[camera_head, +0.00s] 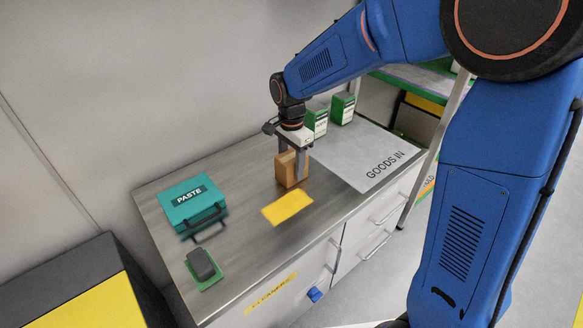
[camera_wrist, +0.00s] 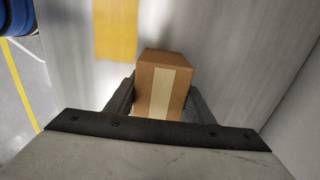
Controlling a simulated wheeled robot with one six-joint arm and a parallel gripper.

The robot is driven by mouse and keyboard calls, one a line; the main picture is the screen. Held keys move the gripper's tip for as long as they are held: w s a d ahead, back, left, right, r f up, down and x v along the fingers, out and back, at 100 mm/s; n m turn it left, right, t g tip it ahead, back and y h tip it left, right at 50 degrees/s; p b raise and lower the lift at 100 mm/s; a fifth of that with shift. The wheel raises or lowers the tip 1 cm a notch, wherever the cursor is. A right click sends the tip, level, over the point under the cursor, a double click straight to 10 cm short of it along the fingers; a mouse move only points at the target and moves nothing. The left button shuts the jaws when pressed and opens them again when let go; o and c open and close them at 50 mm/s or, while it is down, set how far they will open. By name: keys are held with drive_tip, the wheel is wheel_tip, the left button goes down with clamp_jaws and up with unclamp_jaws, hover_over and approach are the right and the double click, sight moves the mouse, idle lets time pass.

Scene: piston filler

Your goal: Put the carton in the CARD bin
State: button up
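The carton (camera_head: 291,170) is a small brown box standing upright on the grey worktop, just behind a yellow mat. In the wrist view the carton (camera_wrist: 163,85) shows a pale tape strip down its middle. My gripper (camera_head: 293,160) points down over it, with one finger on each side. In the wrist view the fingers of my gripper (camera_wrist: 162,102) lie close against both sides of the carton, with no clear gap. I see no lift off the worktop. I cannot make out a bin marked CARD.
A teal PASTE case (camera_head: 193,206) and a dark device on a green pad (camera_head: 203,268) are left on the worktop (camera_head: 240,250). A GOODS IN sheet (camera_head: 370,165) and two green-white boxes (camera_head: 342,108) are right. A black-and-yellow unit (camera_head: 85,290) stands lower left.

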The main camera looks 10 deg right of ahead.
drive_tip(key=c, duration=0.3)
wheel_tip(320, 180, up, 9)
drive_tip(key=shift+r, duration=0.5)
drive_tip(key=shift+s, duration=0.1)
